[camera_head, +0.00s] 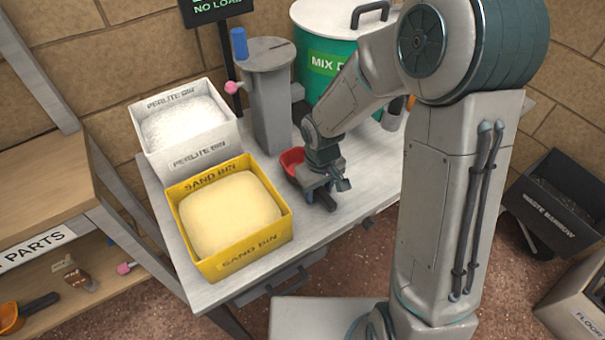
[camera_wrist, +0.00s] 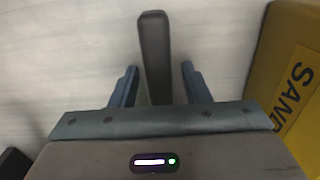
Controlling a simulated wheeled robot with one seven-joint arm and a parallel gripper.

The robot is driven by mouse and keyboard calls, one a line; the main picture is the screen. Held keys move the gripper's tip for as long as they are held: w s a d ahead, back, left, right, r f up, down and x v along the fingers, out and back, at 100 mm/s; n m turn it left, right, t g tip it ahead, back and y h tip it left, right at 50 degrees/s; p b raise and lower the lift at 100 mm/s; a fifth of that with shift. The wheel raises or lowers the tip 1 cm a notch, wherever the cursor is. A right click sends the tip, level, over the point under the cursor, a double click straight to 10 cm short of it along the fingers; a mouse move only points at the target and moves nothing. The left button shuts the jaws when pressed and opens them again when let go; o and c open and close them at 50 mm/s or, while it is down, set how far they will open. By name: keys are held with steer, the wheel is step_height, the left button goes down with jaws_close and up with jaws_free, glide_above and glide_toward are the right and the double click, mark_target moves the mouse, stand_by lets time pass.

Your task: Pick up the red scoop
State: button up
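The red scoop (camera_head: 291,161) is on the grey table in the head view, just right of the yellow sand bin. Its red bowl is partly hidden behind my gripper. In the wrist view, a dark grey handle (camera_wrist: 155,38), apparently the scoop's, reaches up between the two blue fingers of my gripper (camera_wrist: 158,72). The fingers stand apart with a gap on each side of the handle. In the head view my gripper (camera_head: 324,192) points down, low over the table beside the bowl. The red bowl does not show in the wrist view.
The yellow sand bin (camera_head: 189,222) stands close on the left, and its wall shows at right in the wrist view (camera_wrist: 292,85). Behind are a white perlite bin (camera_head: 195,158), a grey post-like device (camera_head: 270,105) and a green mix drum (camera_head: 315,85). Bare table (camera_head: 362,175) lies to the right.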

jaws_close()
steer(key=shift+r, duration=0.45)
steer(key=r, duration=0.1)
steer(key=r+p, duration=0.1)
steer(key=r, duration=0.2)
steer(key=shift+d+p, duration=0.3)
steer(key=s+d+r+p, duration=0.2)
steer(key=s+d+r, duration=0.3)
steer(key=d, duration=0.4)
steer(key=shift+s+d+r, duration=0.2)
steer(key=shift+d+r, duration=0.2)
steer(key=shift+r, duration=0.2)
